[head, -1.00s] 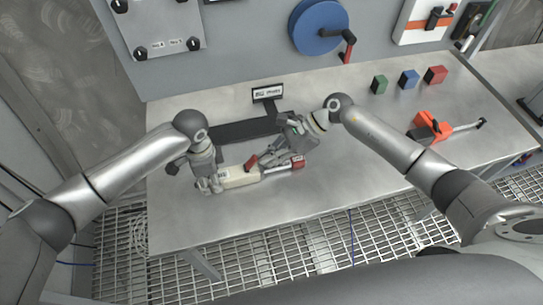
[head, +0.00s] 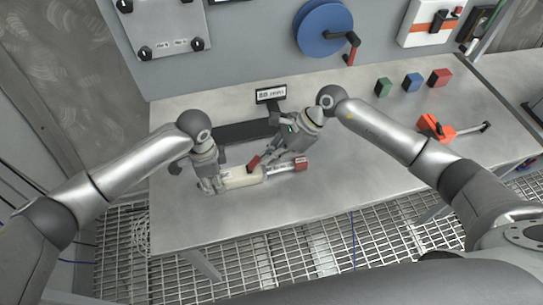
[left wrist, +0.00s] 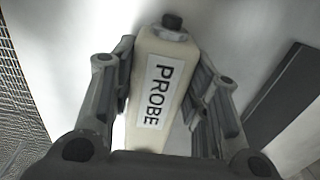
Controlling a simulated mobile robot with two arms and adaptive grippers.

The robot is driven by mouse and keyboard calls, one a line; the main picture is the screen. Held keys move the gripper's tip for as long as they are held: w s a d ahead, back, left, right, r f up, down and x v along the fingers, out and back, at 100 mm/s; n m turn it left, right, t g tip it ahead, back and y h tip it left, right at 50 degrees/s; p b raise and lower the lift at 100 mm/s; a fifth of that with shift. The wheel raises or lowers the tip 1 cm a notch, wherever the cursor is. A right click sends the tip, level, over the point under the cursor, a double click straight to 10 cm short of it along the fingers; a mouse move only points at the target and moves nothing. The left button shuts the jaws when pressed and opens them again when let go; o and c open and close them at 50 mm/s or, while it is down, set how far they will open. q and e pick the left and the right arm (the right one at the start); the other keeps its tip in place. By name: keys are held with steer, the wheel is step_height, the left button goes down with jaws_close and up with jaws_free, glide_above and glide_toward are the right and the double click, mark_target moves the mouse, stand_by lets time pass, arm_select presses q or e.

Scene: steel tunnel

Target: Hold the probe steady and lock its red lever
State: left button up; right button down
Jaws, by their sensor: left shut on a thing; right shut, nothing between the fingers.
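The probe (head: 243,178) lies on the steel table, a cream body with a metal shaft and a red end block (head: 301,163) on the right. Its red lever (head: 254,162) stands up at a slant from the body. My left gripper (head: 212,186) is shut on the probe's left end. In the left wrist view the fingers flank the cream body (left wrist: 158,100), with its PROBE label and dark end knob in sight. My right gripper (head: 268,160) is shut and empty, just right of the red lever; I cannot tell whether it touches the lever.
A dark stand with a small display (head: 271,95) is behind the probe. Green (head: 384,87), blue (head: 412,82) and red (head: 440,77) blocks sit at the back right. An orange tool (head: 436,127) lies at the right. The table front is clear.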

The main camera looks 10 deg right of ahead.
mark_target(258, 158)
steer(key=a+r+h, duration=0.2)
steer(key=shift+a+r, duration=0.65)
steer(key=shift+a, duration=0.6)
steer(key=shift+r, duration=0.15)
steer(key=shift+r, duration=0.65)
steer(key=shift+d, duration=0.15)
